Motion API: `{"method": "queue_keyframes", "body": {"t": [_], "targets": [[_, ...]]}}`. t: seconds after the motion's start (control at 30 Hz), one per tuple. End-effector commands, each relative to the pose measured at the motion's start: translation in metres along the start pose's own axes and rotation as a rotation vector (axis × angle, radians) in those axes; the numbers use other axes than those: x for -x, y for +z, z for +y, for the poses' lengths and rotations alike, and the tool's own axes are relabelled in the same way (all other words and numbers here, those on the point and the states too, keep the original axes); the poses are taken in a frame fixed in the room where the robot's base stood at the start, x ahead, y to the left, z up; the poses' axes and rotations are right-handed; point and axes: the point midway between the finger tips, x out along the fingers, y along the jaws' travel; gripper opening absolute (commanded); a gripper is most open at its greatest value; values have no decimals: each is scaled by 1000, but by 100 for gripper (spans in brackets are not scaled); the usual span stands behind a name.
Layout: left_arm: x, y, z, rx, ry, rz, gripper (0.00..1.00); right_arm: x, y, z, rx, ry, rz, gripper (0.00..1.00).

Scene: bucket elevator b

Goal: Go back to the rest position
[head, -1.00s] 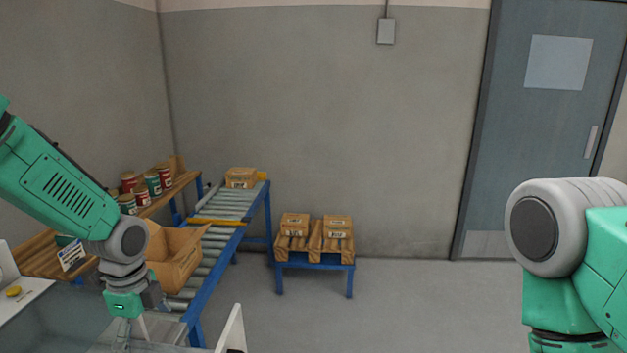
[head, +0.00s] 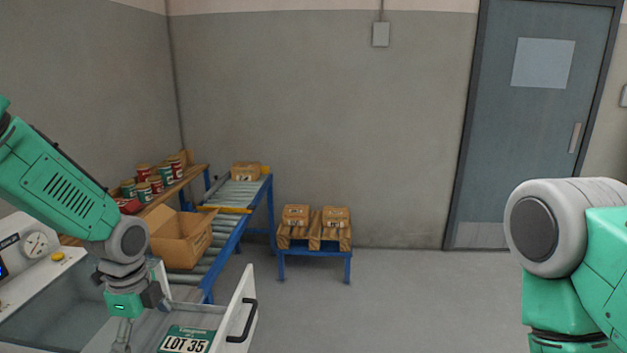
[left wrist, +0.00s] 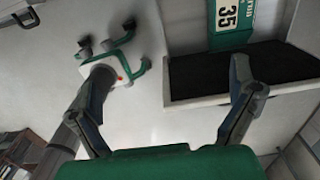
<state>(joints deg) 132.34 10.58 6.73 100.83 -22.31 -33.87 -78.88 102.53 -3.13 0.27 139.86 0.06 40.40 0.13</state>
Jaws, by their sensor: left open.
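The open drawer front (head: 238,310) with a black handle juts out at lower left. An open cardboard box (head: 180,240) stands on a roller conveyor (head: 233,228). A blue stand (head: 313,249) holds cartons. Floor is clear at centre and right.

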Motion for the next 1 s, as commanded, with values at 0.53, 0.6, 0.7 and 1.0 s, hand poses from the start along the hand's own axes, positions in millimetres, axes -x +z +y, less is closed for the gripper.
{"method": "queue_keyframes", "body": {"t": [0.53,0.6,0.7,1.0], "targets": [[-135,-34,59,349,13,65,100,-51,2,0,0,0,1,40],[-162,-40,74,432,18,75,100,-62,3,0,0,0,0,40],[-211,-49,104,590,29,86,100,-83,4,-1,0,0,0,40],[-361,-60,246,1298,15,59,100,-170,9,-1,0,0,0,40]]}}
